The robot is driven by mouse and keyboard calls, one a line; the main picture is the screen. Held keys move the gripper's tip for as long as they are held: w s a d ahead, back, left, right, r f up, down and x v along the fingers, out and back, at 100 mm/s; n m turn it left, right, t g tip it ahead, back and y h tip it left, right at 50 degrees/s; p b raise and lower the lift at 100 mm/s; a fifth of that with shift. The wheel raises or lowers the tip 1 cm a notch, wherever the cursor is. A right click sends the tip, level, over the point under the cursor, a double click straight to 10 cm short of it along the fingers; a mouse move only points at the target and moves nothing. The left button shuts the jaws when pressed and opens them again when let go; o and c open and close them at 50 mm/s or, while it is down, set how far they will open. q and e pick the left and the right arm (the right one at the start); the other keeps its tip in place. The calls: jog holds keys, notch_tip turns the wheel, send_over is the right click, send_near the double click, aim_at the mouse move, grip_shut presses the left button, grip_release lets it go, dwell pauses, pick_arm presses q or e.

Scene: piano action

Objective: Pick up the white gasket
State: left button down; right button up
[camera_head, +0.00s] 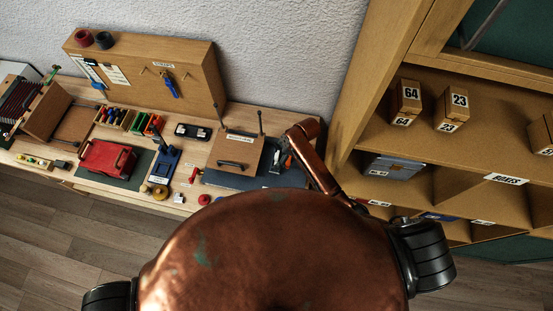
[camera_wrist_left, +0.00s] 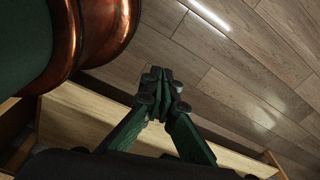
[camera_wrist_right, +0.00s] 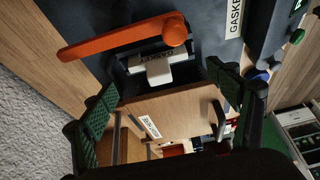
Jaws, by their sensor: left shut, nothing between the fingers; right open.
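In the right wrist view, a small white piece (camera_wrist_right: 160,68) lies on a dark surface below an orange lever (camera_wrist_right: 125,38). My left gripper (camera_wrist_left: 162,84) is shut and empty, above the floor.
A wooden box (camera_wrist_right: 175,108) with a label shows between my right fingers; it also stands on the bench in the head view (camera_head: 236,149). A shelf with numbered boxes (camera_head: 405,102) is at right.

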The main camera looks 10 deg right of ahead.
aim_at(278, 156)
jog(key=x, duration=0.3)
jog(key=c, duration=1.1)
pick_arm(q)
jog(key=shift+w+r, duration=0.25)
jog(key=shift+w, duration=0.35)
jog(key=shift+w+r, duration=0.25)
jog(key=shift+w, duration=0.35)
pick_arm(e)
jog(key=shift+c, duration=0.5)
pick_arm(q)
jog(key=shift+w, duration=0.1)
